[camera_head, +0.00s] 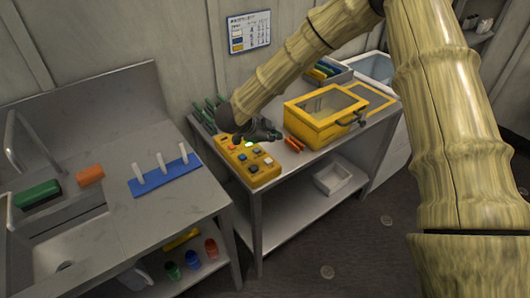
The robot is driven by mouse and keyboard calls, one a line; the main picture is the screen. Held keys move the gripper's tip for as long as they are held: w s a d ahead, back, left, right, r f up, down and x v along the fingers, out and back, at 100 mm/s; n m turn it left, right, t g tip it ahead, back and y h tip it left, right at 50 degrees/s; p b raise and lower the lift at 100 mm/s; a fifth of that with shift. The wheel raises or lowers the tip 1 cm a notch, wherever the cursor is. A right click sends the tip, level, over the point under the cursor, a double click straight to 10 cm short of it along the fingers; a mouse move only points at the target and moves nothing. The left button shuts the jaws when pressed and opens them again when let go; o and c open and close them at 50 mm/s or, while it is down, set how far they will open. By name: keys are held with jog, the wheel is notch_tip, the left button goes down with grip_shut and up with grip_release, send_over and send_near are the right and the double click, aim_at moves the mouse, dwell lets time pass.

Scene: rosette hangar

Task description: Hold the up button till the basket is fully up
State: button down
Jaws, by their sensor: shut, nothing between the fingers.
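The yellow control box (262,176) lies at the left end of the middle table, with several coloured buttons on its top. A green light or button (250,144) glows near its far end. The labels are too small to read, so I cannot tell which is the up button. My gripper (273,134) is shut and empty, just above and beside the box's far right end. I cannot tell whether it touches a button. A yellow machine with a clear lid (318,117) stands to the right, its lid down. No basket can be made out clearly.
Orange pieces (294,144) lie between the box and the machine. Green rods (205,117) stand behind the box. A white bin (333,178) sits on the lower shelf. At left are a sink bench and a blue peg rack (165,177).

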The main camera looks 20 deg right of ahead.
jog(key=shift+w+a+r, duration=0.15)
jog(key=shift+w+r, duration=0.05)
jog(key=shift+r, duration=0.3)
jog(key=shift+a, duration=0.2)
jog(key=shift+w+f, duration=0.1)
jog(key=b, duration=0.5)
send_over(270, 162)
notch_tip(270, 162, down, 7)
jog(key=shift+w+r, duration=0.1)
jog(key=shift+r, duration=0.1)
jog(key=shift+d+f, duration=0.1)
jog(key=shift+f, duration=0.95)
